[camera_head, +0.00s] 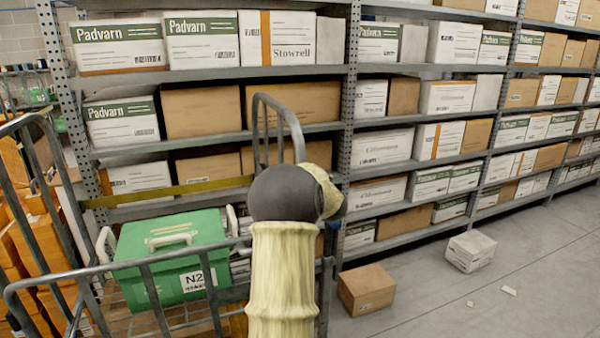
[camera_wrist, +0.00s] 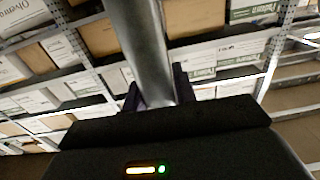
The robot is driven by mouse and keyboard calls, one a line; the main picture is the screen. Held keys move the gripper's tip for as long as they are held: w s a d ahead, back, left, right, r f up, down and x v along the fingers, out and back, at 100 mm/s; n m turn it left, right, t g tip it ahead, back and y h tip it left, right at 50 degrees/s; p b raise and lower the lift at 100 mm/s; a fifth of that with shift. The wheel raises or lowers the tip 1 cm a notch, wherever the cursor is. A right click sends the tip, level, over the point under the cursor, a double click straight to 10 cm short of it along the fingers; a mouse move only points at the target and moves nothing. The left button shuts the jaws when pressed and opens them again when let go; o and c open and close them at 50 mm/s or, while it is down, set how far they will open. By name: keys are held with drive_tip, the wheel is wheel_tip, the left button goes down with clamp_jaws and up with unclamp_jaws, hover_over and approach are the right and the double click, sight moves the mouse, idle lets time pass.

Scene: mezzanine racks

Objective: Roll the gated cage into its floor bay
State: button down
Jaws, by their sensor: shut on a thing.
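The cage (camera_head: 150,262) is a grey tubular-metal roll cage at the lower left of the head view, with tall looped ends and a low barred side facing me. A green lidded box (camera_head: 170,250) with white handles and an "N2" label stands inside it. My arm reaches forward in the head view and hides part of the cage and my gripper. In the wrist view, my gripper (camera_wrist: 158,98) is shut around a grey metal tube (camera_wrist: 140,45) that looks like part of the cage frame. No floor bay marking can be made out.
Metal racks (camera_head: 348,120) full of white and brown cartons stand close behind the cage. A brown carton (camera_head: 366,289) and a white carton (camera_head: 470,251) lie on the floor to the right, with small scraps nearby. The floor (camera_head: 500,300) at the lower right is otherwise clear.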

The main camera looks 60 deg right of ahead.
drive_tip(key=c, duration=1.4)
unclamp_jaws()
drive_tip(key=shift+s+d+r, duration=0.2)
drive_tip(key=shift+d, duration=0.1)
drive_tip(key=shift+c, duration=0.2)
drive_tip(key=o, duration=0.3)
drive_tip(key=shift+d+f, duration=0.2)
drive_tip(key=shift+d, duration=0.15)
drive_tip(key=b+v, duration=0.1)
drive_tip(key=v, duration=0.8)
drive_tip(key=b+v, duration=0.2)
drive_tip(key=v, duration=0.6)
drive_tip(key=shift+s+a+r, duration=0.1)
drive_tip(key=shift+a, duration=0.4)
